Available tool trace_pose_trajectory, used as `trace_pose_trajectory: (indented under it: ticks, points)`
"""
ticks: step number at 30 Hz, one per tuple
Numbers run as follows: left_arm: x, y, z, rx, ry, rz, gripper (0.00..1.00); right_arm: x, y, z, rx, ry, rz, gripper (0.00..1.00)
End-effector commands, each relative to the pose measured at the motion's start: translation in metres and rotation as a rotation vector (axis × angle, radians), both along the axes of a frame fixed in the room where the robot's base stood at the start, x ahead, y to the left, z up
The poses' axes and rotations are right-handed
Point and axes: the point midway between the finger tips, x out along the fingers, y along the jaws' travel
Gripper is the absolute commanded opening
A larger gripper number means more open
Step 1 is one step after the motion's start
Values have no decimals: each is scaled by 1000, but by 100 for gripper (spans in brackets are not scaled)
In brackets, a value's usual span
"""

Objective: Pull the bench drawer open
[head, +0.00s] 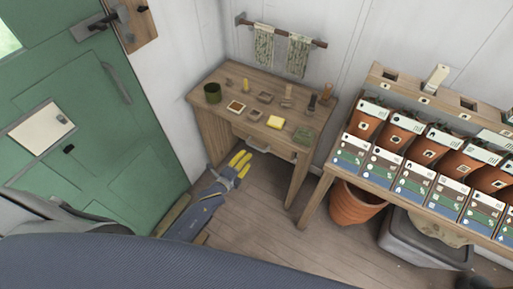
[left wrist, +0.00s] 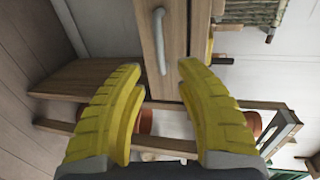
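The small wooden bench (head: 215,128) stands against the white wall in the head view. Its drawer (head: 264,141) has a grey bar handle (head: 270,151). The drawer looks shut. In the left wrist view the drawer front (left wrist: 172,22) and the curved handle (left wrist: 160,40) are just beyond my fingertips. My left gripper (head: 242,159) has yellow fingers and is in front of the bench, at the handle's left end in the head view. In the left wrist view the fingers (left wrist: 161,69) are apart, with nothing held between them. My right gripper is not clearly visible.
A rack with terracotta pots (head: 406,132) stands to the right, above a large pot (head: 355,203) and grey bin (head: 415,237). A green door (head: 95,120) is left.

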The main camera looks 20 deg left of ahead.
Motion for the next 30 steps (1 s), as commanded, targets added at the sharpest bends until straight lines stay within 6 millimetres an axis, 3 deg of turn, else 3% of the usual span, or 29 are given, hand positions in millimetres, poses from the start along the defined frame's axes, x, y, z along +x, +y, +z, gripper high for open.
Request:
trace_pose_trajectory:
  ticks: [12, 21, 30]
  points:
    - [67, -18, -13, -2, 0, 0, 34, 0, 0, 0, 0, 0, 0, 44]
    - [87, -23, -19, -1, 0, 1, 34, 0, 0, 0, 0, 0, 0, 44]
    - [90, -24, -20, -1, 1, 0, 34, 0, 0, 0, 0, 0, 0, 44]
